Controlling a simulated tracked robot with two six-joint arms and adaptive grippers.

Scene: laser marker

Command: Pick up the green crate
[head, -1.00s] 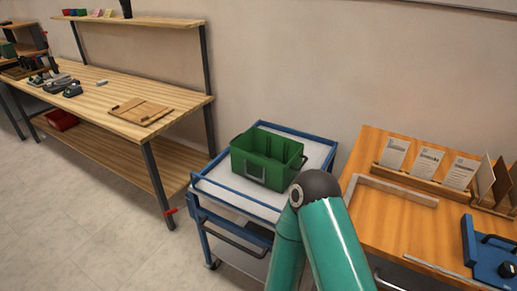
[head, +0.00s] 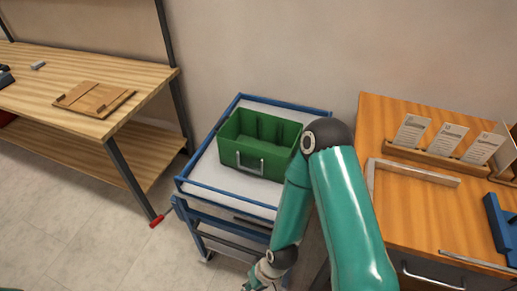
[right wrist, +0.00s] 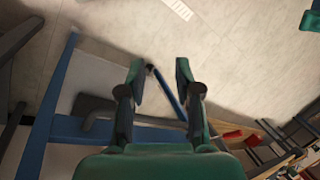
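The green crate (head: 247,158) is an open, empty-looking box with a metal handle on its near side. It stands upright on the white top of a blue-framed cart (head: 200,180). My right arm comes in from the lower right and covers the crate's right end. My right gripper (head: 264,277) is low at the bottom edge of the head view, in front of the cart and apart from the crate. In the right wrist view its two fingers (right wrist: 159,76) are spread with nothing between them. The crate is not identifiable there. My left gripper is not in view.
A wooden workbench (head: 75,70) with a board on it stands at the left. An orange-brown table (head: 400,225) with cards in a rack and a metal angle stands close to the cart's right. Bare floor lies between workbench and cart.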

